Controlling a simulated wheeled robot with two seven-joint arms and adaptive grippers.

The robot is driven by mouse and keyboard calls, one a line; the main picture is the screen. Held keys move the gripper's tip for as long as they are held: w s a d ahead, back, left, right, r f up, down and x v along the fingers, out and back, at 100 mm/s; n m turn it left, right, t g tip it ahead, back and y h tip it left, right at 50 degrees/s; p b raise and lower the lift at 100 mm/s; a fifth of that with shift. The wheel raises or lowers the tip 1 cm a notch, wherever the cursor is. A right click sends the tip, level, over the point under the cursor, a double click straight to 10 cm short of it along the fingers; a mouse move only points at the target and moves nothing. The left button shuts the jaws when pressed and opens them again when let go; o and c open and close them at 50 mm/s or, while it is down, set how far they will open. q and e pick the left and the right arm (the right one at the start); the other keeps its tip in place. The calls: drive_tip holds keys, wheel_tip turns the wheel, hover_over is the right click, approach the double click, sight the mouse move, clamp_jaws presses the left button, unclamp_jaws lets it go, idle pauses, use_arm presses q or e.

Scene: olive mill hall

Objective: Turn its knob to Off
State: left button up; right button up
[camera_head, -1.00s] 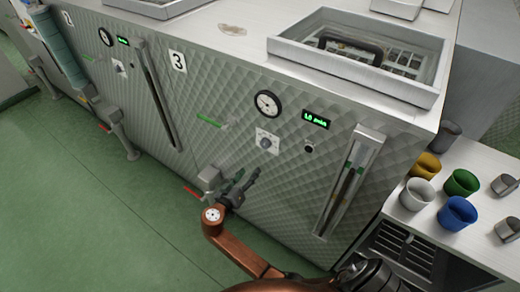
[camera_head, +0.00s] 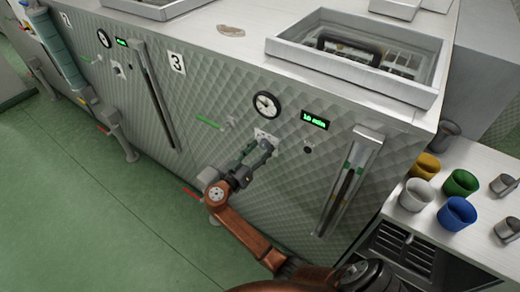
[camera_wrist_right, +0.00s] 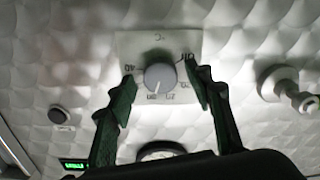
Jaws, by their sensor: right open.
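The round grey knob (camera_wrist_right: 160,78) sits on a white dial plate (camera_wrist_right: 128,48) marked °C, upside down in the right wrist view. The Off mark (camera_wrist_right: 186,58) is at the plate's upper right there. A light line on the knob seems to point down toward the lower numbers. My right gripper (camera_wrist_right: 162,92) is open, with one green finger on each side of the knob; contact cannot be told. In the head view my right gripper (camera_head: 259,150) is at the panel of machine 3, and hides the knob; the plate's top (camera_head: 265,136) shows. My left gripper is out of view.
A dial gauge (camera_head: 266,105) is above the plate, with a green display (camera_head: 314,119) and black button (camera_head: 308,150) to the right. A valve-like fitting (camera_wrist_right: 290,92) protrudes beside the plate. Several cups, one blue (camera_head: 457,214), stand on the right-hand table. The green floor (camera_head: 90,210) is clear.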

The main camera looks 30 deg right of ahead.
drive_tip(key=shift+c, duration=0.7)
drive_tip(key=c, duration=0.9)
drive_tip(key=shift+a, duration=0.15)
drive_tip(key=shift+c, duration=0.6)
